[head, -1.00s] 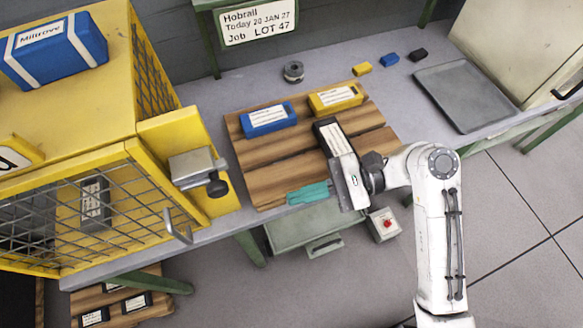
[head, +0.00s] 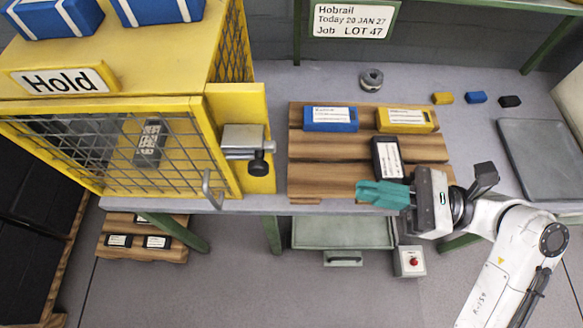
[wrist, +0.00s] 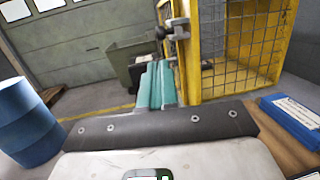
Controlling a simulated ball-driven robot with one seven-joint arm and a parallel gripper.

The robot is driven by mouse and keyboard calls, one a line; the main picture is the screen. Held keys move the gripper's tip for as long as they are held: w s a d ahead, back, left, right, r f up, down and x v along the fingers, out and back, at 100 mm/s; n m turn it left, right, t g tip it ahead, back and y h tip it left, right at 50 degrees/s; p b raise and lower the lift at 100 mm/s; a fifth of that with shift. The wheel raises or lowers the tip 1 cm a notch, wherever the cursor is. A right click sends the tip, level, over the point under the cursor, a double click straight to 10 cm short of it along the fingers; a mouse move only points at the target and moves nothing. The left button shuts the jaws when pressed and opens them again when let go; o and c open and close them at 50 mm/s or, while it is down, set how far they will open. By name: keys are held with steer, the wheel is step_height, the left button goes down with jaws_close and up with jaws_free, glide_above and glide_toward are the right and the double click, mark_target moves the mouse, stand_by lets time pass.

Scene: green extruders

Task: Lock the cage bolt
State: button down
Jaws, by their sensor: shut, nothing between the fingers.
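The yellow cage (head: 150,90) stands on the left of the bench, its mesh door (head: 100,150) apparently closed in its frame, with a grey handle (head: 210,190). The grey cage bolt (head: 245,140), with a black knob (head: 258,163), sits on the yellow plate at the cage's right edge. The bolt also shows in the wrist view (wrist: 178,28), above my fingers. Whether the bolt is engaged I cannot tell. My gripper (head: 360,192), with teal fingers, is shut and empty. It points left towards the cage, to the right of the bolt and apart from it.
A wooden pallet (head: 300,180) with blue, yellow and black boxes lies right of the cage, behind my gripper. A grey tray (head: 545,160) is at the far right. In the wrist view a blue barrel (wrist: 25,120) stands at left.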

steer(key=p, duration=0.2)
glide_toward(253, 175)
steer(key=x, duration=0.5)
steer(key=shift+w+d+r, duration=0.15)
steer(key=shift+w+r, duration=0.15)
steer(key=shift+w, duration=0.1)
steer(key=x, duration=0.1)
steer(key=p+x, duration=0.2)
steer(key=x, duration=0.1)
steer(key=shift+s+f, duration=0.1)
steer(key=shift+s, duration=0.2)
steer(key=shift+a+f, duration=0.15)
steer(key=shift+a, duration=0.2)
